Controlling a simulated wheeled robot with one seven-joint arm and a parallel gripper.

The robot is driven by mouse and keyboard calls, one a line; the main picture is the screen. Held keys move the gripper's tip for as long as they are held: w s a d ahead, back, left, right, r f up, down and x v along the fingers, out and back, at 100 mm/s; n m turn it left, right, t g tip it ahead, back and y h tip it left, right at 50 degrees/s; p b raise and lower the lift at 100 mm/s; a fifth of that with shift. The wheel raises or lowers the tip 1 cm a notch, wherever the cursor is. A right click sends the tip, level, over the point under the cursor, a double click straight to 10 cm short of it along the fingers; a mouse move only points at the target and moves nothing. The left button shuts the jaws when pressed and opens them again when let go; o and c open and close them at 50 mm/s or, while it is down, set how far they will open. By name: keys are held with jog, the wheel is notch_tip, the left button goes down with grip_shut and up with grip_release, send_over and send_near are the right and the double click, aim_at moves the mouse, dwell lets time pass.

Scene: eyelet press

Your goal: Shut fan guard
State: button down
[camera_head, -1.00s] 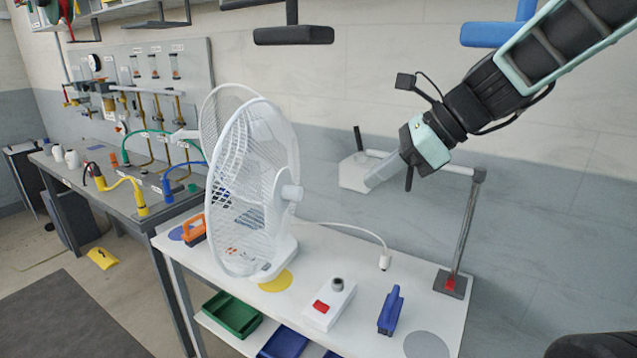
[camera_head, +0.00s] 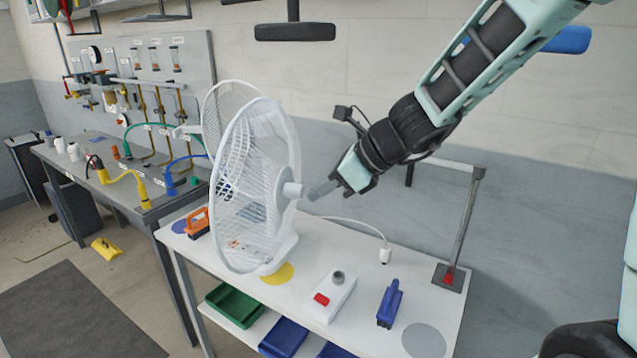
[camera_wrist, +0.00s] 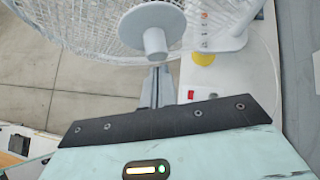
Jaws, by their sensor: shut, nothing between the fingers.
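A white desk fan (camera_head: 255,200) stands on the white table. Its wire guard (camera_head: 215,105) shows as a second ring behind and left of the main cage, apart from it at the top, so it looks open. The motor housing (camera_head: 293,190) sticks out to the right. My gripper (camera_head: 314,192) is shut and empty, with its fingertips just right of the housing. In the wrist view, my gripper (camera_wrist: 160,85) points at the round white housing (camera_wrist: 155,42); I cannot tell whether they touch. The cage partly hides the fan's inside.
A white box with a red switch (camera_head: 322,299), a blue tool (camera_head: 390,304) and an orange tool (camera_head: 196,224) sit on the table. A lamp-like stand (camera_head: 462,230) is at the right. A workbench with piping (camera_head: 140,150) is at the left.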

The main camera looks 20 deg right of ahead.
jog(key=shift+w+a, duration=0.2)
dwell(0.3)
